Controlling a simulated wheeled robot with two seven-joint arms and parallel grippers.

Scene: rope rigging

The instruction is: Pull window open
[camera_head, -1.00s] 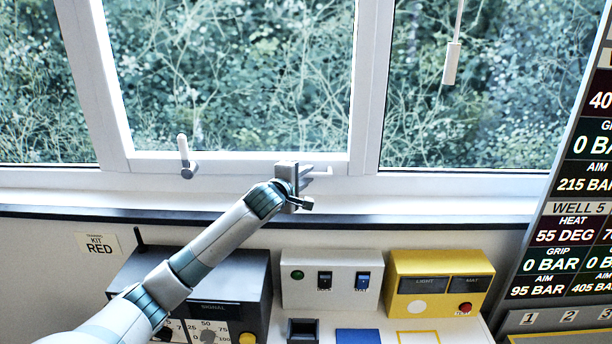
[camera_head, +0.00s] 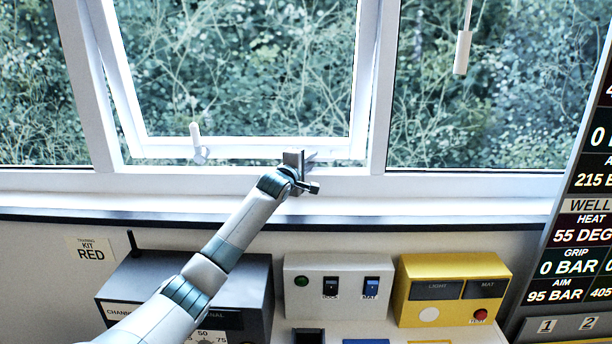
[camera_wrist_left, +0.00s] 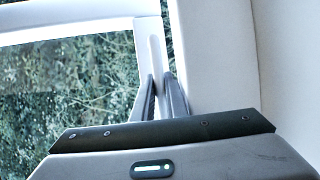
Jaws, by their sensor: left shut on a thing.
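The middle window sash (camera_head: 245,149) has a white frame and stands a little out of line with the fixed window frame, with a gap along its edges. It also shows in the left wrist view (camera_wrist_left: 75,30). A white lever handle (camera_head: 196,138) points up at the sash's lower left. My left gripper (camera_head: 312,160) is at the lower right of the sash, and its fingers (camera_wrist_left: 161,98) are shut on a white pull handle (camera_wrist_left: 156,58). The gripper hides most of that handle in the head view. My right gripper is out of view.
Below the sill (camera_head: 430,208) stand a dark signal box (camera_head: 250,290), a white switch box (camera_head: 336,265) and a yellow box (camera_head: 410,315). A screen panel (camera_head: 580,208) rises at the right. A white cord pull (camera_head: 462,55) hangs at the upper right.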

